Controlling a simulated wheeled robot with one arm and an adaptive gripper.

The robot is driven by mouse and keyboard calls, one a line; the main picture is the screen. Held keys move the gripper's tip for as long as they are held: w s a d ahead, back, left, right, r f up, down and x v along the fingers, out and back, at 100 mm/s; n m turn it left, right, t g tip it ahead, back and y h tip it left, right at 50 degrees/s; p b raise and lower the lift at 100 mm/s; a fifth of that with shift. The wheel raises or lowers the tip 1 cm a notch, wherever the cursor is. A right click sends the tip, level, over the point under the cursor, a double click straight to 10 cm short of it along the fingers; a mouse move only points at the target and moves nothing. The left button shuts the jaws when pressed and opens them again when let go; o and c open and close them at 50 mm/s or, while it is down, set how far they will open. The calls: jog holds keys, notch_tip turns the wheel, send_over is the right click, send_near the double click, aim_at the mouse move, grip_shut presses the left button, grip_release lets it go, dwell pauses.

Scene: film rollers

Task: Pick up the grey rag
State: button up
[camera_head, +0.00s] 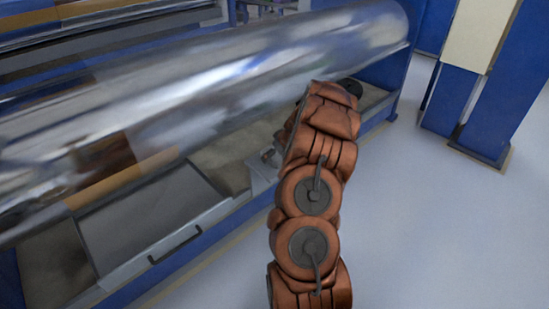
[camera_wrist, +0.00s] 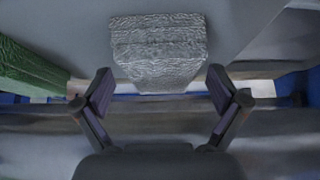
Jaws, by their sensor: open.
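The grey rag (camera_wrist: 158,50) shows in the wrist view as a textured, wrinkled grey piece at the top middle, lying on a grey surface. My gripper (camera_wrist: 160,88) is open and empty, its two dark fingers spread apart. The rag lies ahead of the fingertips, roughly centred between them and apart from them. In the head view my orange arm reaches toward the machine under the roller, and the rag cannot be made out there. The gripper itself is mostly hidden behind the arm.
A large shiny film roller (camera_head: 230,75) spans the machine above the arm's end. A grey tray with a handle (camera_head: 150,220) sits below it at left. A green textured cloth (camera_wrist: 30,72) lies left in the wrist view. Blue posts (camera_head: 490,110) stand at right; the floor (camera_head: 450,220) there is clear.

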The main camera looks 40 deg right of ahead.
jog(key=c, duration=1.1)
jog(key=shift+c, duration=0.2)
jog(key=shift+r, duration=0.45)
jog(key=shift+a+r+p, duration=0.15)
jog(key=shift+a+r, duration=0.1)
jog(key=shift+r, duration=0.4)
jog(key=shift+a+r+p, duration=0.15)
jog(key=shift+a+r, duration=0.05)
jog(key=shift+r, duration=0.45)
jog(key=s+a+r, duration=0.1)
jog(key=s+a, duration=0.2)
jog(key=a, duration=1.1)
jog(key=shift+a+r+p, duration=0.2)
jog(key=shift+a+p, duration=0.2)
